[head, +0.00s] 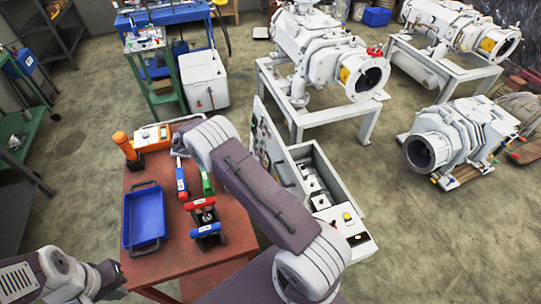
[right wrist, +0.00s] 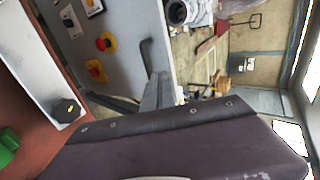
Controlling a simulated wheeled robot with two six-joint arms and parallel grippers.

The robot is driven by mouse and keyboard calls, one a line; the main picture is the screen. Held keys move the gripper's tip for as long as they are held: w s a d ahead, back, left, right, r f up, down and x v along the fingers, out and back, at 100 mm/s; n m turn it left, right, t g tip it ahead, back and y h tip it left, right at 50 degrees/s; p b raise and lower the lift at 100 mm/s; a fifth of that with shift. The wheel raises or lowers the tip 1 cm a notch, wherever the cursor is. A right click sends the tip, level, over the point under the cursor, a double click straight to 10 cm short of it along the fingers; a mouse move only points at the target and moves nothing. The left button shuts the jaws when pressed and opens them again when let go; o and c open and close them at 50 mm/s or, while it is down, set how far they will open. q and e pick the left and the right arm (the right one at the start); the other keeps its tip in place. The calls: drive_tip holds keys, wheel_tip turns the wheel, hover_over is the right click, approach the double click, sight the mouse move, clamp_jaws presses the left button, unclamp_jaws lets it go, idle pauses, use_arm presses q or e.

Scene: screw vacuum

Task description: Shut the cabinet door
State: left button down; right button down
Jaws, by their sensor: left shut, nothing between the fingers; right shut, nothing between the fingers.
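The white cabinet (head: 321,175) stands right of the red table, with its inside showing from above. Its door (head: 264,133) stands open, swung out toward the back left, with small coloured parts on its face. My right arm crosses in front of the cabinet and table, hiding part of both; I cannot make out the right gripper. The right wrist view shows a grey panel (right wrist: 124,22) with red-and-yellow buttons and a dark handle-like piece, partly behind my arm. My left gripper (head: 112,277) is shut and empty at the bottom left, apart from the cabinet.
The red table (head: 200,257) holds a blue tray (head: 143,218), an orange-handled tool (head: 124,145) and several red, blue and green items. White vacuum pumps (head: 320,50) on stands are behind the cabinet.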

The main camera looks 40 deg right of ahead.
drive_tip(key=p, duration=0.2)
approach(289, 163)
wheel_tip(289, 163, down, 3)
drive_tip(key=d, duration=0.1)
drive_tip(key=d+p, duration=0.1)
drive_tip(key=s+d, duration=0.1)
drive_tip(key=d, duration=0.1)
drive_tip(key=shift+s+f, duration=0.15)
drive_tip(key=shift+f, duration=0.2)
drive_tip(key=shift+s+d+f+p, duration=0.15)
drive_tip(key=shift+d+p, duration=0.15)
drive_tip(key=shift+d, duration=0.15)
